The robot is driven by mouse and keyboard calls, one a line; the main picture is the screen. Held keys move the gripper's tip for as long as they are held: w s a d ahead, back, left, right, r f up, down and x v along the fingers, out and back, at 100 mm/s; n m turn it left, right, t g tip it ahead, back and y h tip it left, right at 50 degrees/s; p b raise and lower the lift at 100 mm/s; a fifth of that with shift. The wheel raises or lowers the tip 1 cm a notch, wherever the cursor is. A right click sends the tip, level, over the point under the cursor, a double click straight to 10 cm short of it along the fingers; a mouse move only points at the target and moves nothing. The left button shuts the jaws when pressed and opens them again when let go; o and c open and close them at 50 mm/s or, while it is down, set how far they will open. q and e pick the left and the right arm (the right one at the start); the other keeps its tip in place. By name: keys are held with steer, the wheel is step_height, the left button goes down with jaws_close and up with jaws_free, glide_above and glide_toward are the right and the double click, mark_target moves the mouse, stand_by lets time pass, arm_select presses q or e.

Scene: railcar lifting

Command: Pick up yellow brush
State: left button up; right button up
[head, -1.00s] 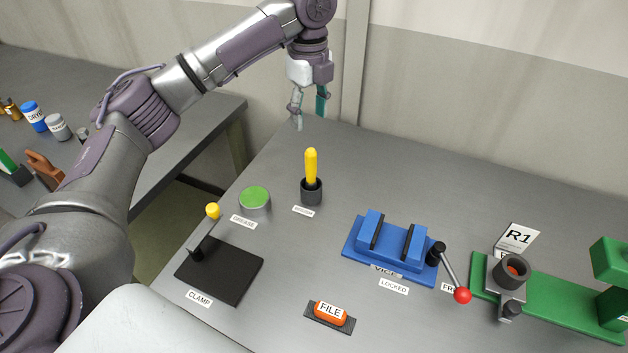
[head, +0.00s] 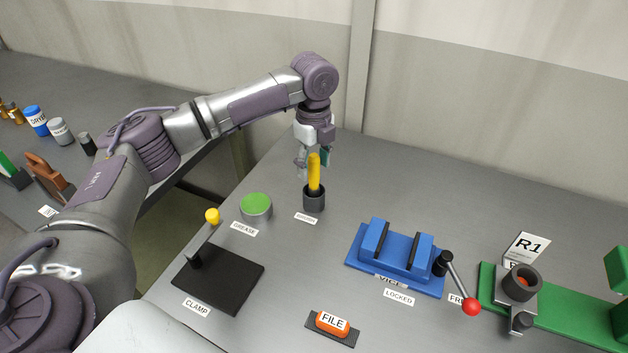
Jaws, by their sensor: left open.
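The yellow brush (head: 314,174) stands upright in a small dark round holder (head: 314,199) on the grey bench, with its yellow handle pointing up. My left gripper (head: 312,163) points down at the brush's upper end, one finger to each side of or just behind the handle. It is open, and the handle hides part of it. I cannot tell whether the fingers touch the handle. My right gripper is not in view.
The green-topped grease tin (head: 256,207) stands left of the holder. A green fixture (head: 570,312) is at right. The wall is behind.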

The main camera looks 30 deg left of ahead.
mark_target(314, 177)
arm_select(q)
steer(key=f, duration=0.2)
steer(key=f+p, duration=0.1)
steer(key=shift+w+a+f, duration=0.15)
steer(key=shift+w+f, duration=0.1)
steer(key=shift+f, duration=0.65)
jaws_close()
step_height(314, 177, up, 10)
steer(key=shift+r+b, duration=0.1)
steer(key=shift+b, duration=0.75)
